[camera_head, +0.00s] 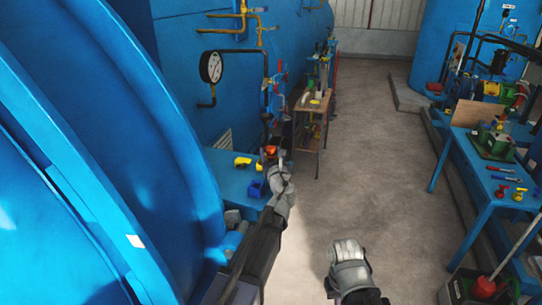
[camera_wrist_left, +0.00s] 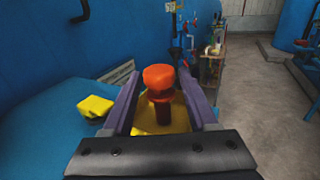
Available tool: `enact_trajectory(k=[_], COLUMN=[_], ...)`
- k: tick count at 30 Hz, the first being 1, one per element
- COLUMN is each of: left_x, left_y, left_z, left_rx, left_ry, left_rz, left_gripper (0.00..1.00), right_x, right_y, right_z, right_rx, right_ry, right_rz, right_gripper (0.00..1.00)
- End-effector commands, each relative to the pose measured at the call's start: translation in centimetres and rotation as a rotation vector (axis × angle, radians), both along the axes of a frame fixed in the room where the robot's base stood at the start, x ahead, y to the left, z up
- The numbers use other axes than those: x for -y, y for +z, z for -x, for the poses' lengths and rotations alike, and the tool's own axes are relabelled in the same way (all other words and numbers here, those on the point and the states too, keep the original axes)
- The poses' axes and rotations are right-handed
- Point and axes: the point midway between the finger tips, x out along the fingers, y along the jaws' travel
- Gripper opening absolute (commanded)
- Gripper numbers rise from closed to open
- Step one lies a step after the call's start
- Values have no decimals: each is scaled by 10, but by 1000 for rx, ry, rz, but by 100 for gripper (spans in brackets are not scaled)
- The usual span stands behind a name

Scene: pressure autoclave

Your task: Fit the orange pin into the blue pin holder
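The orange pin (camera_head: 271,149) has a broad head and a thin shaft; it also shows in the left wrist view (camera_wrist_left: 158,78). My left gripper (camera_head: 273,157) is around it. Its two purple fingers (camera_wrist_left: 159,98) stand either side of the pin, with gaps to the shaft. The pin stands upright over a yellow piece (camera_wrist_left: 146,120), whose contact with it I cannot make out. The blue pin holder (camera_head: 257,188) sits on the blue table, nearer than the pin; I cannot find it in the wrist view. My right arm's grey end is at bottom centre, its fingers not distinguishable.
A yellow object (camera_head: 242,162) lies on the blue table (camera_head: 226,175), left of the pin. The big blue vessel (camera_head: 150,130) closes off the left side. A wooden stand (camera_head: 312,108) is behind. A blue workbench (camera_head: 480,180) with tools is at right, with open floor between.

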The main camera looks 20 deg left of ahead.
Motion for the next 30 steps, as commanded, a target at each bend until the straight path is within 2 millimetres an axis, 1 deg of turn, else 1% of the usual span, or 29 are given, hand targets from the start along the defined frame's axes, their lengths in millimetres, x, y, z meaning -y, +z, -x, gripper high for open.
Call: enact_trajectory(k=[1,2,15,26,30], left_x=[0,0,0,0,0], left_y=[0,0,0,0,3], left_z=[0,0,0,0,0], left_rx=[0,0,0,0,0], left_ry=[0,0,0,0,0], left_rz=[0,0,0,0,0], left_gripper=[52,49,0,0,0], right_x=[0,0,0,0,0], right_y=[0,0,0,0,3], right_z=[0,0,0,0,0], right_rx=[0,0,0,0,0], right_ry=[0,0,0,0,0], right_rz=[0,0,0,0,0], right_gripper=[0,0,0,0,0])
